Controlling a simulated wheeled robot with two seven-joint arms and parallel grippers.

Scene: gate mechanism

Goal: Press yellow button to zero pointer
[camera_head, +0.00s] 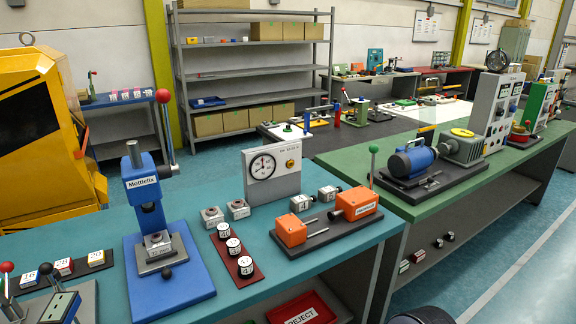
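A grey-white gauge box (272,172) stands upright at the back of the teal bench. Its round white dial (262,167) with a dark rim is on the left of the front face. The pointer is too small to read for certain. A small yellow button (290,164) is on the right part of the same face, beside the dial. Nothing touches or covers it. Neither of my grippers is in view.
In front of the gauge are small grey blocks (239,209) and a dark red strip with round weights (233,245). A blue press (148,190) stands to the left. An orange device (356,204) sits to the right. Bare teal bench top (285,280) shows at the front.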

